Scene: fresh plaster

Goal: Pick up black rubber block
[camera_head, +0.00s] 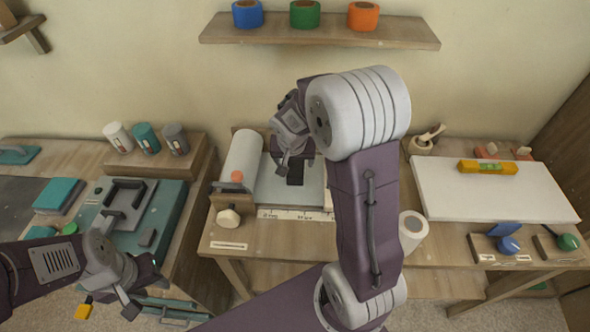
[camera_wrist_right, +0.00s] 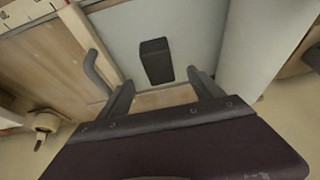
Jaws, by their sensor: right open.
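The black rubber block (camera_head: 295,172) lies on a pale grey sheet on the middle bench. In the right wrist view the block (camera_wrist_right: 156,61) shows whole, beyond and between the two fingertips. My right gripper (camera_head: 290,160) is open above the sheet, close to the block, and part of the block may be hidden by it in the head view. Its fingers also show in the right wrist view (camera_wrist_right: 142,72), wide apart with nothing between them. My left gripper (camera_head: 108,309) is at the lower left, its fingers apart and empty, away from the block.
A white board (camera_head: 490,189) with a yellow level (camera_head: 488,167) lies right. A shelf (camera_head: 320,33) with tape rolls hangs above. A teal case (camera_head: 163,215) is left.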

